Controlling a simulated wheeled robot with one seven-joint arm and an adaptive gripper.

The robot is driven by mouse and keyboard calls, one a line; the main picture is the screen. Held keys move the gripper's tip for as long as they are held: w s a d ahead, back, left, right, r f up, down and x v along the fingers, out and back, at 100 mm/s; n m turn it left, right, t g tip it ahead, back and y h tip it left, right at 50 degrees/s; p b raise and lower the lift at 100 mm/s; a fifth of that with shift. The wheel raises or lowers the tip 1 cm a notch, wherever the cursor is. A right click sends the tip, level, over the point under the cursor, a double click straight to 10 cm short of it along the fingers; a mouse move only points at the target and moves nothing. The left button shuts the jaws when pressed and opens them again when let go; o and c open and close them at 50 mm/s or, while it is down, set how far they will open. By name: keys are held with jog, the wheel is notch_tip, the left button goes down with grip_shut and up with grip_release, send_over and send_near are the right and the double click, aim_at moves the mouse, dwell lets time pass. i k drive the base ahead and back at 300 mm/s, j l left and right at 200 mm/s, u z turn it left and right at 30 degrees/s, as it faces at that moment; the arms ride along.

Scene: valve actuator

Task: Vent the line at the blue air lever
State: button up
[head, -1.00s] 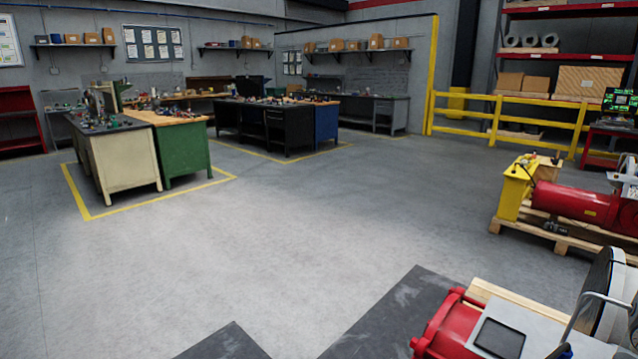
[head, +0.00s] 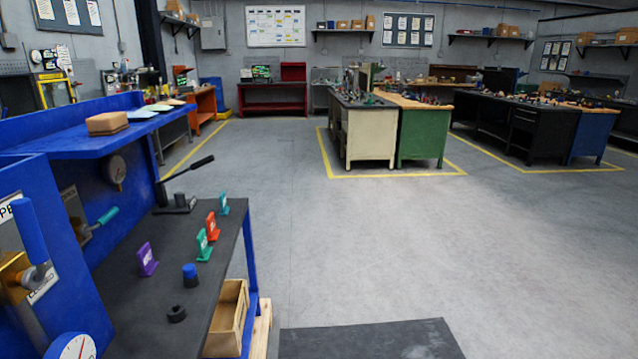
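A blue lever handle (head: 30,230) points roughly upright at the left edge of the head view. It sits on a brass valve body (head: 14,276) mounted on a blue panel. A partly cut-off label lies behind it. A second lever with a teal grip (head: 104,218) sits on a plate further along the blue back panel. My gripper is in no view, so its state is not shown.
The dark bench top (head: 180,250) carries several coloured tags, a small blue-topped part (head: 190,274) and a black-handled tool (head: 182,185). A gauge (head: 72,346) is at lower left. Open floor (head: 350,250) lies right of the bench.

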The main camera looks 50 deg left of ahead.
aim_at(23, 210)
jog(key=u, duration=2.5)
